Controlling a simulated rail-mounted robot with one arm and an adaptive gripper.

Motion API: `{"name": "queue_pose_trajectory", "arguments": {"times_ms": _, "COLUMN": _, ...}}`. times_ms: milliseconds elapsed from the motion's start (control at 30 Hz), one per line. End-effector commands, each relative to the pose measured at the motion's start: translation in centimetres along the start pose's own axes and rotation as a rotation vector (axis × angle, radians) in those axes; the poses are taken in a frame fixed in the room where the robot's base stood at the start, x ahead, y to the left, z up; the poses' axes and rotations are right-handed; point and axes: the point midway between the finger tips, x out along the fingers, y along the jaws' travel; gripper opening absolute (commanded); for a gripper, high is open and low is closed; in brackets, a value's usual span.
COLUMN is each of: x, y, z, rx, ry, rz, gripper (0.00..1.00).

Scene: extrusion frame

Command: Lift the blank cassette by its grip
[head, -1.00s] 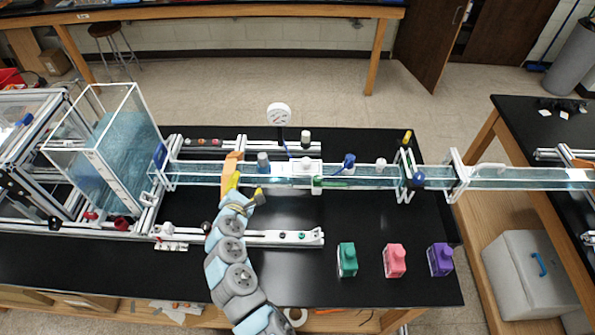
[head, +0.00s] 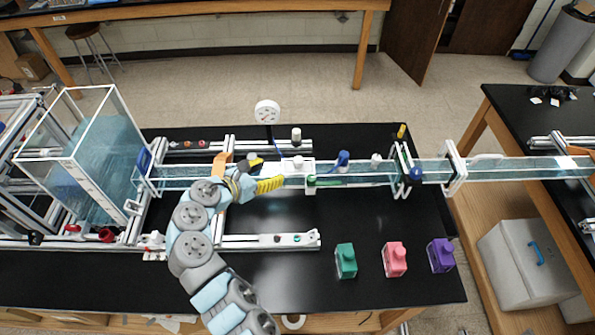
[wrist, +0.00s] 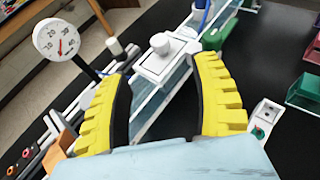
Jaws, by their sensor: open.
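A white block with a round white knob, which looks like the blank cassette (head: 295,167), sits in the clear water channel. In the wrist view this cassette (wrist: 161,66) stands just beyond the fingertips, its knob-like grip (wrist: 160,42) on top. My gripper (head: 269,173) is to the left of it in the head view, pointing right along the channel. In the wrist view my gripper (wrist: 165,75) has its yellow fingers spread wide with nothing held between them. The fingers do not appear to touch the cassette.
A dial gauge (head: 267,112) stands behind the channel. A blue knob (head: 343,158) and a white knob (head: 376,160) are farther right along it. Green (head: 346,261), pink (head: 395,259) and purple (head: 440,255) blocks stand on the black table's front right. Table between is clear.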

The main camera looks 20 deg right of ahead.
Motion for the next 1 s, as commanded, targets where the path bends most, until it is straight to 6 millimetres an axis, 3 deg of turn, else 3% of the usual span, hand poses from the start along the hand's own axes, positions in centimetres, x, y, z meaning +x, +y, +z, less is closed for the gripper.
{"name": "queue_pose_trajectory", "arguments": {"times_ms": 200, "x": 3.4, "y": -0.1, "z": 0.0, "rx": 0.000, "ry": 0.002, "rz": -0.003, "gripper": 0.64}}
{"name": "queue_pose_trajectory", "arguments": {"times_ms": 500, "x": 6.9, "y": 0.1, "z": -0.1, "rx": 0.002, "ry": 0.003, "rz": 0.000, "gripper": 0.64}}
{"name": "queue_pose_trajectory", "arguments": {"times_ms": 1000, "x": 9.3, "y": 0.1, "z": -0.2, "rx": 0.004, "ry": 0.002, "rz": 0.003, "gripper": 0.64}}
